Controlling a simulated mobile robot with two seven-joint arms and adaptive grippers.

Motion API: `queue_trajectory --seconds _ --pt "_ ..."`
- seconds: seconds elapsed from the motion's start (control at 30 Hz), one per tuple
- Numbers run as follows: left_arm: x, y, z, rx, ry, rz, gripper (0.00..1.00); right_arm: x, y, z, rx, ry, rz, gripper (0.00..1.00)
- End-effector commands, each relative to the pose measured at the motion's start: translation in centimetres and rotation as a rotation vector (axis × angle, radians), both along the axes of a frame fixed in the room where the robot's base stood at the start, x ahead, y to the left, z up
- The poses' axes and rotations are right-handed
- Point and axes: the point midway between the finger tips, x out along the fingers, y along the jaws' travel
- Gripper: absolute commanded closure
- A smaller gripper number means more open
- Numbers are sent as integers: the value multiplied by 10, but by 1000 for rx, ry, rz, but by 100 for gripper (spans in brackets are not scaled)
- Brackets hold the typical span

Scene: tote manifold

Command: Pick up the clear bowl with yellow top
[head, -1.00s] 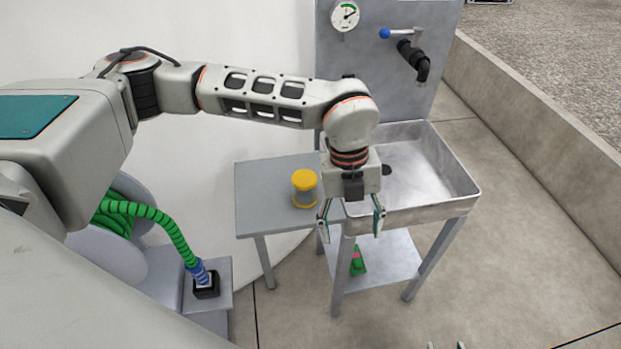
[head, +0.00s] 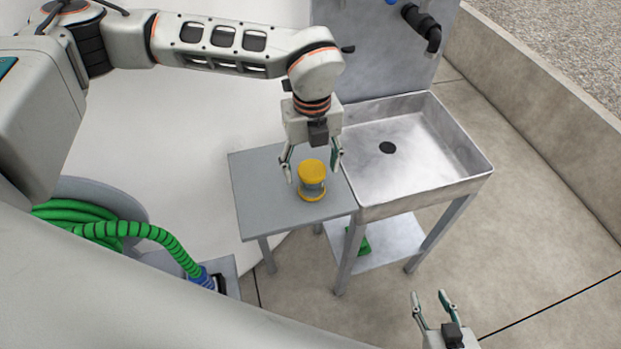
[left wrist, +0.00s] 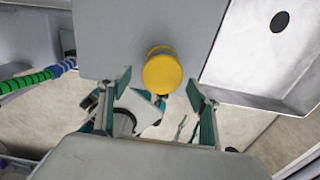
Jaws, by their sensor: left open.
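The clear bowl with yellow top (head: 312,182) stands upright on the grey side table (head: 255,205). It has a yellow lid, a clear middle and a yellow base. My left gripper (head: 312,174) is open above and around it in the head view, with a finger to each side; I cannot tell the exact height gap. In the left wrist view the yellow lid (left wrist: 162,72) lies ahead of the open fingers, a little above the middle. My right gripper (head: 432,297) shows at the bottom of the head view, its two fingers apart and empty.
A metal sink (head: 410,150) with a dark drain stands right of the table, its raised rim close by. A black tap (head: 422,28) is on the back panel. A green hose (head: 140,232) is at the left. A green object (head: 364,246) lies on the lower shelf.

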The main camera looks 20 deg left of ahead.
Motion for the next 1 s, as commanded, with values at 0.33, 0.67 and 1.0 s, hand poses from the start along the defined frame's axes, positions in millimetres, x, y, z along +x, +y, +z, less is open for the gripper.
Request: queue_trajectory --seconds 0.33,0.67,1.0 --pt "6 1 -44 -1 4 -1 38 -4 0 -27 0 10 0 60" --pt "6 1 -52 -2 -1 -2 38 -5 0 -32 1 13 0 60" --pt "7 1 -52 -2 -1 -1 82 -5 1 -31 3 13 -1 60"
